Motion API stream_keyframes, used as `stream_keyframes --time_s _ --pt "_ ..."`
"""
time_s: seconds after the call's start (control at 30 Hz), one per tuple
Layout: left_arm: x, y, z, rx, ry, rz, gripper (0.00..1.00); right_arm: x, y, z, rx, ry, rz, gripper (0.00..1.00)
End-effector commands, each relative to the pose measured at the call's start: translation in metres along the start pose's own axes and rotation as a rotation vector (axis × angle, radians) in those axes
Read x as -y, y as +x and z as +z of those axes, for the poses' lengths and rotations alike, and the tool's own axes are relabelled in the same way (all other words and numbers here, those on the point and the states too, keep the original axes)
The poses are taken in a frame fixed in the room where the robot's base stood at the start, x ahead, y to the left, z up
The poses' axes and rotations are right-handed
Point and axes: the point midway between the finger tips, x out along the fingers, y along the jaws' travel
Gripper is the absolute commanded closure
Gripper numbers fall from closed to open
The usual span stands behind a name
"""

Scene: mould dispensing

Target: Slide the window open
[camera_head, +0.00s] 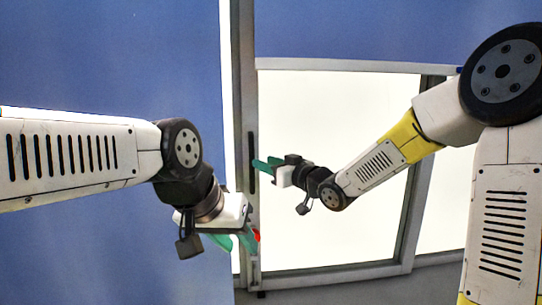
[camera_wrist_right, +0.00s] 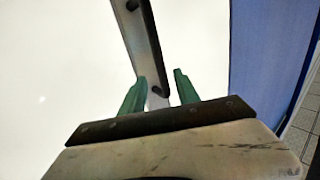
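The window (camera_head: 407,225) has a grey frame around a bright white pane (camera_head: 310,120). A dark upright slot or handle (camera_head: 252,160) is on its left grey post. My right gripper (camera_head: 264,166) is in front of that post, beside the dark slot. In the right wrist view its green fingers (camera_wrist_right: 158,88) are apart, with the end of a grey bar (camera_wrist_right: 140,40) with dark slots showing between them; contact cannot be told. My left gripper (camera_head: 236,241) is low by the same post, its green fingers apart and pointing down, partly hidden by its own body.
A small red part (camera_head: 256,235) shows beside my left gripper's fingers. Blue panels (camera_head: 110,60) fill the left side and the top. A narrow bright strip (camera_head: 228,90) runs left of the post. A tiled floor (camera_wrist_right: 299,125) shows at the right wrist view's edge.

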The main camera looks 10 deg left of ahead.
Motion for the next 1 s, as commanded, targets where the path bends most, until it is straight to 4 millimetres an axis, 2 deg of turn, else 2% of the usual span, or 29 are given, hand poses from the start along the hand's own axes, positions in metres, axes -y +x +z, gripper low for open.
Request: stream_keyframes --time_s 0.43,0.6,0.83,0.87,1.0 --pt "0.0 0.0 0.0 0.0 0.0 0.0 0.64 0.001 0.064 0.0 -0.001 0.0 -0.001 0.62" --pt "0.0 0.0 0.0 0.0 0.0 0.0 0.64 0.0 0.074 -0.001 -0.001 -0.001 0.0 0.62" --pt "0.0 0.0 0.0 0.0 0.0 0.0 0.64 0.0 0.074 0.0 0.0 -0.001 0.001 0.62" --pt "0.0 0.0 0.0 0.0 0.0 0.0 0.64 0.0 0.074 0.0 0.0 -0.001 0.001 0.66" --pt "0.0 0.0 0.0 0.0 0.0 0.0 0.64 0.0 0.074 0.0 0.0 -0.001 0.001 0.94"
